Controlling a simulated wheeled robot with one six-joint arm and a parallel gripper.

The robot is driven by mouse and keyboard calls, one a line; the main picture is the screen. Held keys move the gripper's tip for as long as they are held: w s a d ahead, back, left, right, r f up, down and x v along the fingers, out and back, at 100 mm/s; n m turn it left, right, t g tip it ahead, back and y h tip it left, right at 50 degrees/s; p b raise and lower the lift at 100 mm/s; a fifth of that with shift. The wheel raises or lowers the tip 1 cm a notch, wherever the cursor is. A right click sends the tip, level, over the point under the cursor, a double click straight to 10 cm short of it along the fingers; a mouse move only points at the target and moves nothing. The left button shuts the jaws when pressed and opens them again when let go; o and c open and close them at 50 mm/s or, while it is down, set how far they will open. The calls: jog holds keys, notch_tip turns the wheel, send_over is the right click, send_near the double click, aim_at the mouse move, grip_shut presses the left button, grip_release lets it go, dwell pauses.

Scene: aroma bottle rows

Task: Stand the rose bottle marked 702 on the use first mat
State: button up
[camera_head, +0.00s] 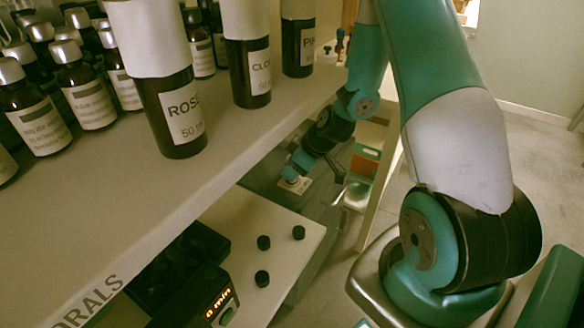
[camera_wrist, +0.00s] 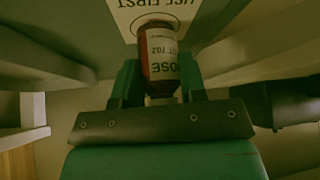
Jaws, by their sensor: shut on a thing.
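The rose bottle marked 702 (camera_wrist: 160,52) shows in the wrist view as a reddish-brown bottle with a white label, its lettering upside down. My gripper (camera_wrist: 158,80) is shut on it, one finger on each side. The pale use first mat (camera_wrist: 191,18) lies beyond the bottle, and a dark ring on it shows around the bottle's far end. I cannot tell whether the bottle touches the mat.
In the head view the upper shelf (camera_head: 75,205) carries several dark bottles, including one labelled ROSE (camera_head: 182,110). Below it, a pale surface (camera_head: 225,215) has a device with an orange display (camera_head: 218,303) and 3 small black caps (camera_head: 263,243). Bare floor lies at the right.

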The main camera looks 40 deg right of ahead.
jog(key=shift+f, duration=0.2)
jog(key=o, duration=1)
jog(key=shift+r, duration=0.1)
jog(key=shift+r, duration=0.3)
jog(key=p+v, duration=0.1)
jog(key=v, duration=1)
jog(key=shift+s+d+r, duration=0.15)
jog(key=shift+s+r, duration=0.1)
